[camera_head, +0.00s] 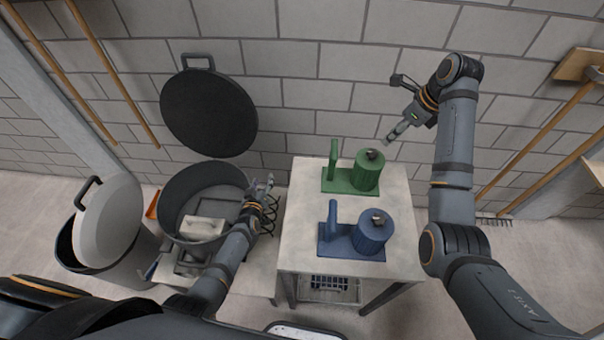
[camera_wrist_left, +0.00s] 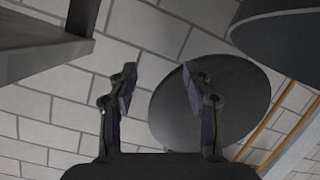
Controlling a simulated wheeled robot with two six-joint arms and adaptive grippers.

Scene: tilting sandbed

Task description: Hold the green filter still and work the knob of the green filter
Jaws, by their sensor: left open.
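The green filter (camera_head: 364,176) stands on the back part of the small pale table. It has a flat base, an upright green post (camera_head: 333,160) on its left, and a ribbed drum with a dark knob (camera_head: 373,154) on top. My left gripper (camera_head: 264,184) is open and empty, left of the table and apart from the filter; its two fingers (camera_wrist_left: 160,82) stand apart in the left wrist view. My right gripper (camera_head: 397,132) hangs above and right of the green filter, not touching it; whether its jaws are open is unclear.
A similar blue filter (camera_head: 371,236) stands in front of the green one on the table (camera_head: 300,257). A big dark pot (camera_head: 180,190) is left of my left gripper, its round lid (camera_head: 209,112) against the wall. The lid also shows in the left wrist view (camera_wrist_left: 225,105).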

